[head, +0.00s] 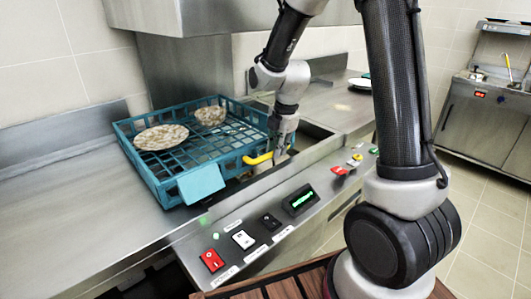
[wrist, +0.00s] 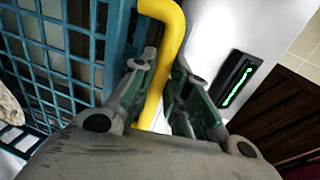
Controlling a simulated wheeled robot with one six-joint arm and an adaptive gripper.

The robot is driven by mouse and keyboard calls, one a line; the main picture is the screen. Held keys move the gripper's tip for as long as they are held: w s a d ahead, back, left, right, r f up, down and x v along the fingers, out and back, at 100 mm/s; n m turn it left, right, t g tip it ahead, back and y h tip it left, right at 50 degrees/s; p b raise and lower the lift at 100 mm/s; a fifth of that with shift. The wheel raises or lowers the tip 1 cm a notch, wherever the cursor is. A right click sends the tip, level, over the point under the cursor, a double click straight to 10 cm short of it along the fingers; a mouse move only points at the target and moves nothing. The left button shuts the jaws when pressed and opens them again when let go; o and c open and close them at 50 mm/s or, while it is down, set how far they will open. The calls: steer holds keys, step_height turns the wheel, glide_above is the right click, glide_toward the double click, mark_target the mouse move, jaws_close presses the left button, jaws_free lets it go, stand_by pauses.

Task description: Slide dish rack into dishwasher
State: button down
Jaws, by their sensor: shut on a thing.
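The teal dish rack (head: 165,187) sits at the left on the steel counter, its right part by the dishwasher opening under the hood. It holds a speckled plate (head: 161,138) and a speckled bowl (head: 210,115). My gripper (head: 281,150) is at the rack's right front corner, shut on the yellow handle (head: 257,159). In the wrist view the yellow handle (wrist: 164,60) runs between the fingers of my gripper (wrist: 160,90), and the rack's teal lattice (wrist: 60,60) is at the left. The dishwasher hood (head: 185,70) is raised above the rack. The fingertips are partly hidden in the head view.
A control panel with a red switch (head: 212,260), a white switch (head: 243,239) and a green display (head: 300,200) runs along the front edge. The counter at the left (head: 70,200) is bare. A white plate (head: 360,83) lies on the far right counter.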

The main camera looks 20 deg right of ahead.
steer(key=w+d, duration=0.2)
steer(key=d, duration=0.3)
steer(key=w+d, duration=0.2)
steer(key=d, duration=0.3)
steer(key=w+d, duration=0.2)
steer(key=d, duration=0.3)
steer(key=shift+w+d, duration=0.2)
steer(key=c, duration=1.4)
jaws_free()
steer(key=shift+a, duration=0.1)
